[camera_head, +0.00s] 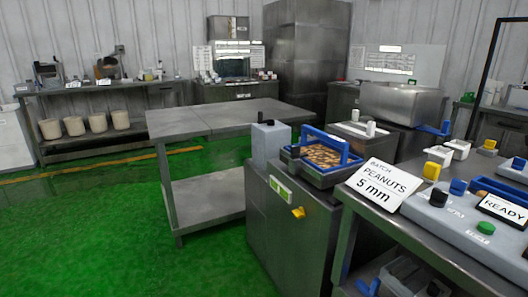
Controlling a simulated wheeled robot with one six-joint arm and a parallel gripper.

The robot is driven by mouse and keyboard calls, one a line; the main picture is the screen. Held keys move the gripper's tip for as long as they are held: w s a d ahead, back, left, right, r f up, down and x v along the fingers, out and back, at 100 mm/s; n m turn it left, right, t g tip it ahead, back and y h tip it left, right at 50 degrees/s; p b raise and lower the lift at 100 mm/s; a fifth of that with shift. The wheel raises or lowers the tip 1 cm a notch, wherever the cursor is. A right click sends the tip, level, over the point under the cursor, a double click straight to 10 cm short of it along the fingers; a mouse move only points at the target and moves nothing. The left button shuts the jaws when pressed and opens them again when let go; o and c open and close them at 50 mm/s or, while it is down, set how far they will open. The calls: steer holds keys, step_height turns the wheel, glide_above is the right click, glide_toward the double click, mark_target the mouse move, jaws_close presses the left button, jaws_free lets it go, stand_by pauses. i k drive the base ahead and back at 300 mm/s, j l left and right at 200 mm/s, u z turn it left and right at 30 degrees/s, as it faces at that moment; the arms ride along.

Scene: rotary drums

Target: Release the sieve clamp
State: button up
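A blue-framed sieve (345,172) with brown contents, seemingly peanuts, sits on top of a grey metal machine (275,215). A small yellow knob or lever (298,213) sticks out from the machine's front face below the sieve. A small dark piece (295,152) sits at the sieve's left edge. I cannot tell which of these is the clamp, or whether it is closed. A grey box with a black top knob (270,142) stands behind the sieve on the left. My gripper is not in view.
A bench at right bears a sign reading "BATCH PEANUTS 5 mm" (378,185), a control box with a green button (485,228) and a "READY" sign (503,212). An empty steel table (215,118) stands behind the machine. Green floor (110,230) is clear at left.

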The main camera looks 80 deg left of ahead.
mark_target(295, 151)
steer(key=u, duration=2.45)
